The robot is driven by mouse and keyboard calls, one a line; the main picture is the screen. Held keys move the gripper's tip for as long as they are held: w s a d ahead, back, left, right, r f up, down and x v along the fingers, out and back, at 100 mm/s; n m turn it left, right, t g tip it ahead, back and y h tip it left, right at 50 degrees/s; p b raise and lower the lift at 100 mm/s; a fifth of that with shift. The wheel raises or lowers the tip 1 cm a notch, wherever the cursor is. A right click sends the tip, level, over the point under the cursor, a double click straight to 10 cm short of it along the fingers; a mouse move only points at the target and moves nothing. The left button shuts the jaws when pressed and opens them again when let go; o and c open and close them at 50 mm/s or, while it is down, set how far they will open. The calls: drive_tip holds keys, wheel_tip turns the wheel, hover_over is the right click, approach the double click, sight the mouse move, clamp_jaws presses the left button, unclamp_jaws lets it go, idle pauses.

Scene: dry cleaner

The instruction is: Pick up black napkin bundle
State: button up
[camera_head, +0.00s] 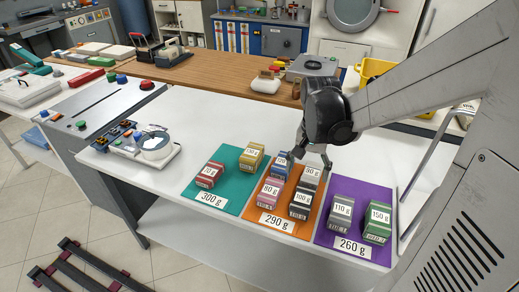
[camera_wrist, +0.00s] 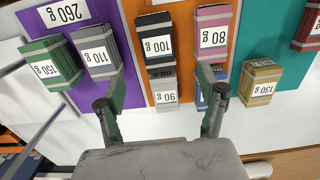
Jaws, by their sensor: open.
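The black napkin bundle (camera_head: 300,208), labelled 100 g, lies on the orange mat marked 290 g (camera_head: 265,220). It also shows in the wrist view (camera_wrist: 153,24), beyond the fingertips and apart from them. A grey 90 g bundle (camera_head: 309,179) lies directly behind it in the head view. My gripper (camera_head: 313,158) is open and empty above the back of the orange mat. In the wrist view the fingers (camera_wrist: 161,100) straddle the grey 90 g bundle's place in the picture; contact cannot be told. A blue bundle (camera_head: 280,166) is partly hidden by one finger in the wrist view.
A pink 80 g bundle (camera_head: 270,194) sits left of the black one. The teal mat (camera_head: 224,195) holds red and yellow bundles; the purple mat (camera_head: 359,194) holds grey 110 g and green 150 g bundles. A scale (camera_head: 157,147) stands left. White counter behind the teal mat is clear.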

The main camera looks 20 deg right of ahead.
sight(303, 198)
wheel_tip(303, 198, down, 7)
drive_tip(key=shift+b, duration=0.45)
drive_tip(key=shift+s+f+b, duration=0.15)
drive_tip(key=shift+f+b, duration=0.05)
drive_tip(key=shift+f, duration=1.15)
drive_tip(key=shift+s+f+b, duration=0.15)
drive_tip(key=shift+f+b, duration=0.05)
drive_tip(key=shift+f, duration=1.1)
drive_tip(key=shift+c, duration=0.2)
drive_tip(key=c, duration=1.2)
drive_tip(key=shift+r, duration=0.1)
drive_tip(key=shift+c, duration=0.2)
